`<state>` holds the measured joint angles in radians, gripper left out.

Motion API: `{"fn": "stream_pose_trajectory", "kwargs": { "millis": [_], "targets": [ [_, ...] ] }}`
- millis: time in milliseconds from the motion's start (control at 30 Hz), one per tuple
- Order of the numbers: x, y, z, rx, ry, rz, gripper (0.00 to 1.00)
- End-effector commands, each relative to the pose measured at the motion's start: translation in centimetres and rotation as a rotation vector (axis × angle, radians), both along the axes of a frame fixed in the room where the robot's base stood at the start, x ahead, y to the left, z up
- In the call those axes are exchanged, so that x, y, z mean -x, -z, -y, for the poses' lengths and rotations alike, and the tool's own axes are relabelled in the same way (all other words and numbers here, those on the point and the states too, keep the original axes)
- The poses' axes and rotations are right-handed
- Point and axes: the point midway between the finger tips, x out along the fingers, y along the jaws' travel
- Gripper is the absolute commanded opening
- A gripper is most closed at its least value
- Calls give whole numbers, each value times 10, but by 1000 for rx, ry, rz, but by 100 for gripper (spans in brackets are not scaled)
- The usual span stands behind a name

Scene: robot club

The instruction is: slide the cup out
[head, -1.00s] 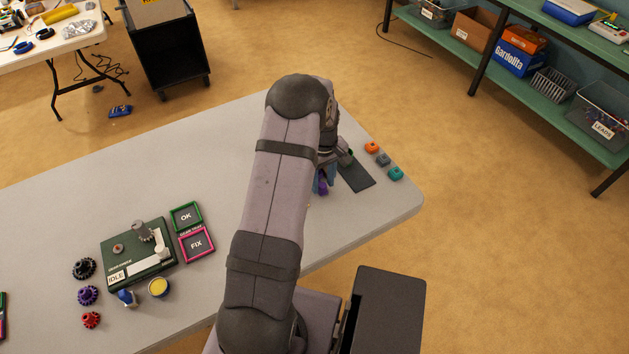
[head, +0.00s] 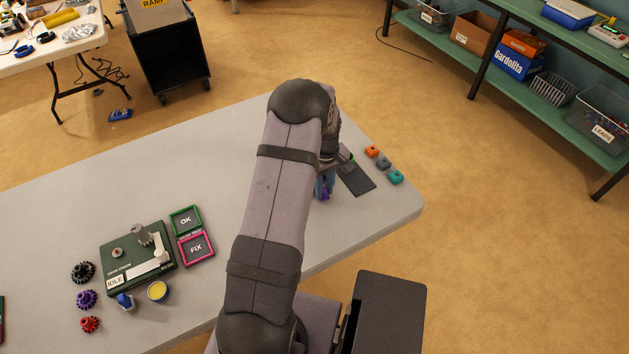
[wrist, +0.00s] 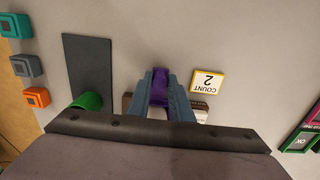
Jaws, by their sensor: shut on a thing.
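My gripper (wrist: 160,78) points down at the table, its two blue-grey fingers shut on a purple thing (wrist: 159,92). The fingers hide most of its shape, so I cannot tell whether it is the cup. In the head view the purple thing (head: 325,193) shows just below my arm, left of the dark mat. A green round thing (wrist: 88,101) stands at the near end of the dark mat (wrist: 88,62), left of my gripper in the wrist view. A brown and white object (wrist: 200,108) is partly hidden behind the fingers.
A "COUNT 2" card (wrist: 208,82) lies right of my fingers. Orange (head: 371,151), grey (head: 383,162) and teal (head: 396,177) blocks line the table edge beyond the mat. A green machine (head: 138,258), OK and FIX trays (head: 197,248) and gears stand at left. The table middle is clear.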

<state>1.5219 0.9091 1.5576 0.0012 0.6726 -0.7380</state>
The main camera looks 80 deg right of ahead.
Motion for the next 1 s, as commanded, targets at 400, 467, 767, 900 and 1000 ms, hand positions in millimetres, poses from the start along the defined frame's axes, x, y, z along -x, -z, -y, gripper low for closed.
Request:
{"fn": "stream_pose_trajectory", "kwargs": {
  "millis": [400,467,767,900,1000],
  "targets": [
    [15,0,-15,-4,1,-1,3],
    [17,0,-17,-4,1,-1,3],
    [26,0,-26,-4,1,-1,3],
    [30,0,-31,-4,1,-1,3],
    [34,0,-34,-4,1,-1,3]
  ]
}}
